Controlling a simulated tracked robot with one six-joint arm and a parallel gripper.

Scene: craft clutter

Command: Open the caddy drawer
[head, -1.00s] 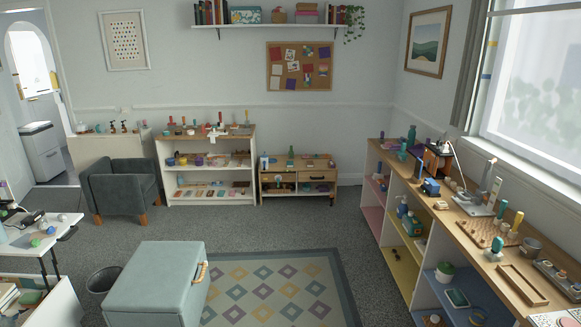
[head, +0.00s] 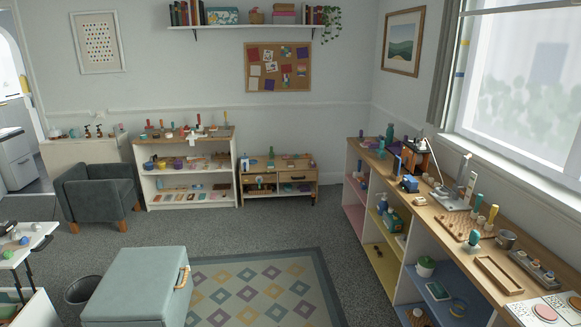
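No drawer is clearly recognisable as the caddy's at this size. A low wooden unit (head: 296,176) with drawer-like fronts stands against the back wall, right of the white shelf unit, with small items on top. Its right front looks shut; the left side is too small to read. An orange-brown and dark boxy item (head: 414,158) stands on the right-hand counter near a white desk lamp; I cannot tell whether it is a caddy. My gripper is not in view.
A grey-blue ottoman (head: 134,286) and dark bin (head: 82,290) stand in front, left of a patterned rug (head: 255,292). A dark armchair (head: 97,194) is at the left. A long wooden counter (head: 470,246) lines the right wall. Carpet between is clear.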

